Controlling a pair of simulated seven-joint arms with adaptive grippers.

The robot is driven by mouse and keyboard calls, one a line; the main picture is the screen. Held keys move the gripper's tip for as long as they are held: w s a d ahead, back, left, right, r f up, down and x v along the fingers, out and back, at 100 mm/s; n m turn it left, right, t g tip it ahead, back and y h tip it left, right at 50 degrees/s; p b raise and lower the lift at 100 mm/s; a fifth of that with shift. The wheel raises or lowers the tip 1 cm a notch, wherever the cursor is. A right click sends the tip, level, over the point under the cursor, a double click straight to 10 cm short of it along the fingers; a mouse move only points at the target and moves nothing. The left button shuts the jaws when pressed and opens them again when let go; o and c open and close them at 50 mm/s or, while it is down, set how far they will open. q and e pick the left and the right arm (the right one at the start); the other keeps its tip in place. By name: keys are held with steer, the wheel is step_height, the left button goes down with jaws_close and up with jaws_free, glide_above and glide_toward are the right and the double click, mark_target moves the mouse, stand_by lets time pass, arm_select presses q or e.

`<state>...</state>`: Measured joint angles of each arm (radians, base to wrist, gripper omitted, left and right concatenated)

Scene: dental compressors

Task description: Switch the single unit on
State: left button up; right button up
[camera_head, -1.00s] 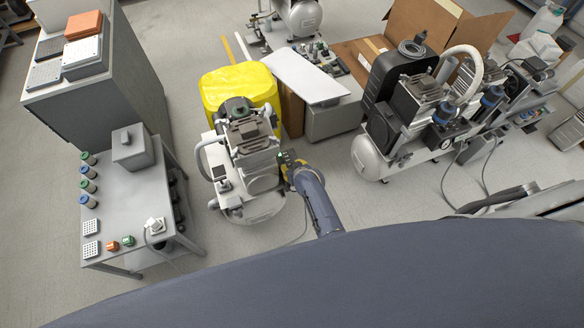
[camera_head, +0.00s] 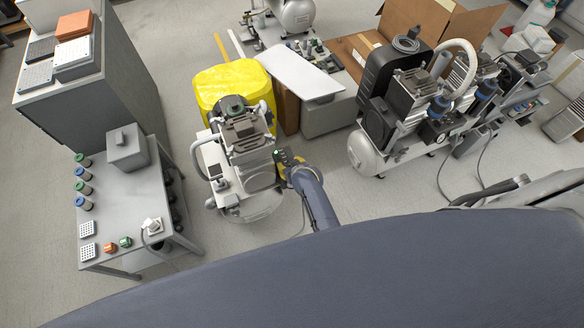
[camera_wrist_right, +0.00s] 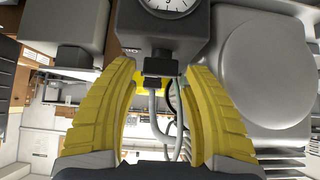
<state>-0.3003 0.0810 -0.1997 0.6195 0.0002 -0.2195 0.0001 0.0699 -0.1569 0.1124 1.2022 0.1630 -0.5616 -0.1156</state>
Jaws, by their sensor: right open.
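The single unit (camera_head: 243,155) is a compressor on a round pale tank, standing alone in the middle of the head view. My right gripper (camera_head: 281,165) is at its right side, close against the body. In the right wrist view my right gripper (camera_wrist_right: 160,85) has two yellow fingers spread apart. Between and beyond their tips is a dark grey box (camera_wrist_right: 165,38) with a round gauge (camera_wrist_right: 168,6) on it and a small black part (camera_wrist_right: 160,70) below. I cannot tell whether the fingers touch the box. My left gripper is not in view.
A grey side table (camera_head: 125,205) with jars and small switches stands left of the unit. A yellow-covered bin (camera_head: 225,85) is behind it. A larger twin compressor (camera_head: 400,130) stands to the right. Bare floor (camera_head: 330,175) lies between the two machines.

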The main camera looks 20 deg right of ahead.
steer(key=shift+v, duration=2.9)
steer(key=s+a+f+g, duration=0.1)
steer(key=s+f+g, duration=0.2)
steer(key=s+f, duration=1.6)
steer(key=s+d+f+n+g, duration=0.1)
steer(key=s+d+f, duration=0.2)
steer(key=s, duration=0.7)
steer(key=s+d+f+n+g, duration=0.1)
steer(key=s+d+f+g, duration=0.1)
steer(key=s, duration=0.8)
steer(key=s+d+f+n+g, duration=0.1)
steer(key=s+d+f, duration=0.3)
steer(key=s, duration=0.7)
step_height(320, 180, down, 2)
steer(key=shift+d+f+g+h, duration=0.15)
steer(key=shift+f+g+h, duration=0.05)
steer(key=shift+g+h, duration=0.1)
